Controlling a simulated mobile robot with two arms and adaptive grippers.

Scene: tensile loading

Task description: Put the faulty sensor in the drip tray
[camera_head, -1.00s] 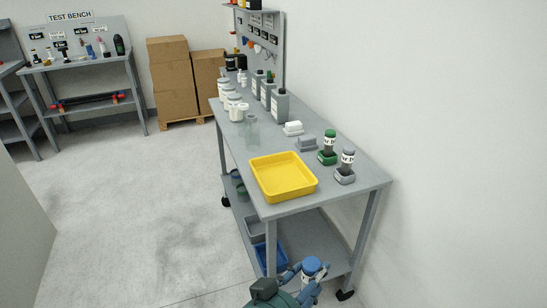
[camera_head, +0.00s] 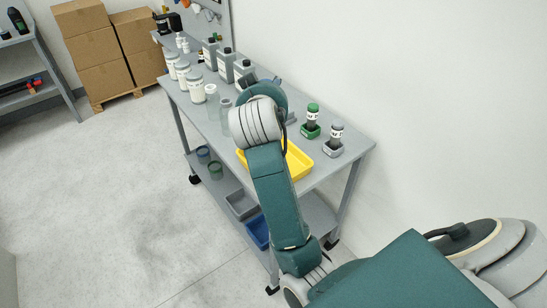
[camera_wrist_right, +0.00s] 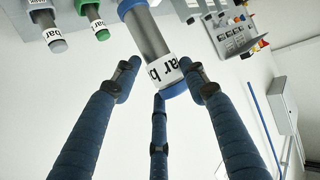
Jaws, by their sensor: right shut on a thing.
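The blue-ended sensor (camera_wrist_right: 150,35), a grey cylinder with a white "bar" label, is between the fingers of my right gripper (camera_wrist_right: 165,78) in the right wrist view. The gripper is shut on it. In the head view my right arm reaches over the bench, and its wrist hides most of the gripper and the sensor. The yellow tray (camera_head: 298,164), apparently the drip tray, sits on the bench top, partly hidden behind my forearm; the visible part looks empty. My left gripper is not in view.
A green-capped sensor (camera_head: 312,116) and a grey-capped sensor (camera_head: 336,135) stand in holders right of the tray. White jars (camera_head: 195,84) and grey bottles (camera_head: 225,65) stand farther back. A grey bin (camera_head: 241,203) and a blue bin (camera_head: 257,231) are on the lower shelf.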

